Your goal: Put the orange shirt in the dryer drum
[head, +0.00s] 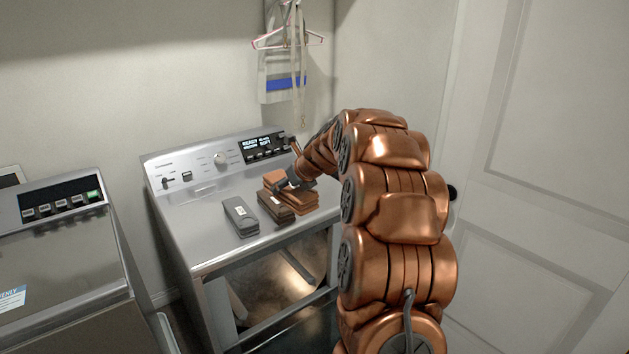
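The orange shirt (303,202) is folded into a small flat block on top of the silver dryer (190,215), toward its right side. My gripper (284,187) is at the shirt, over its left part, and seems to touch it. The fingers are small and partly hidden, so I cannot tell whether they are open or closed on the cloth. The dryer drum (262,290) shows through the open front below the top.
A dark brown folded item (275,208) lies just left of the orange shirt, and a grey one (240,216) lies further left. A second machine (65,250) stands at left. A white door (550,180) is at right. Hangers (288,40) hang at the back.

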